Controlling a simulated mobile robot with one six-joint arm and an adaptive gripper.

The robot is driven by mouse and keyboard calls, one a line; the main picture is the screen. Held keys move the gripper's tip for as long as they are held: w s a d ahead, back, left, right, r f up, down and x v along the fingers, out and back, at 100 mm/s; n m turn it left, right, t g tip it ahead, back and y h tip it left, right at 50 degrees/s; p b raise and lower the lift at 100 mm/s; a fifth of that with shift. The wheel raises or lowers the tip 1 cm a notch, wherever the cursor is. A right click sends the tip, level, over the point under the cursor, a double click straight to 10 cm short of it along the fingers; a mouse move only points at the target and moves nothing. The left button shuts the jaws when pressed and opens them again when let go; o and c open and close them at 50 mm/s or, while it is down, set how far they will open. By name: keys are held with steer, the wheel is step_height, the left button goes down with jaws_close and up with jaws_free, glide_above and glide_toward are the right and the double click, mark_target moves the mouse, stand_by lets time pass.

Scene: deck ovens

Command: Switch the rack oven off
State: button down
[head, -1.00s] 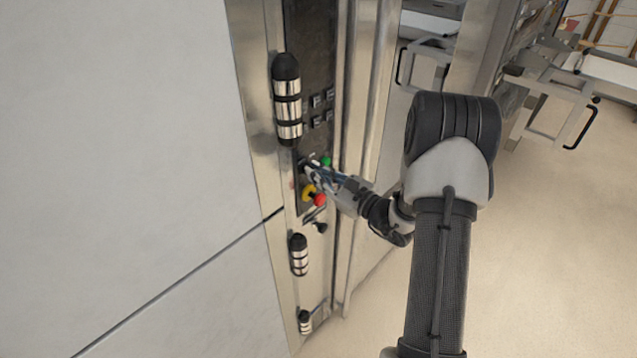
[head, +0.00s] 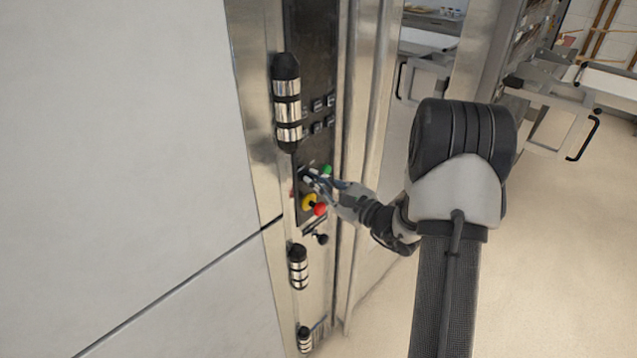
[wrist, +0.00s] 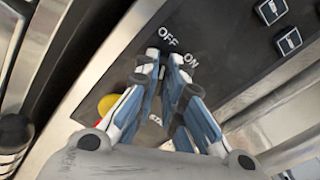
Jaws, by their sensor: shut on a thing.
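The rack oven's dark control panel (head: 312,60) runs up the narrow steel front. My gripper (head: 308,176) is at its lower part, left of the green button (head: 327,170) and above the red button with a yellow collar (head: 320,209). In the wrist view, my gripper (wrist: 163,66) is shut on a small dark switch knob just below the printed words OFF and ON. The fingers hide most of the knob, so I cannot tell which word it points to. The yellow collar (wrist: 108,104) shows left of the fingers.
Black-and-steel cylindrical fittings (head: 287,100) stand out from the oven front above and below my gripper. Small square keys (head: 318,127) sit higher on the panel. Racks with black handles (head: 583,138) stand at the right. The floor (head: 560,270) there is clear.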

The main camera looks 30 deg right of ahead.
steer(key=c, duration=1.7)
jaws_free()
steer(key=v, duration=1.2)
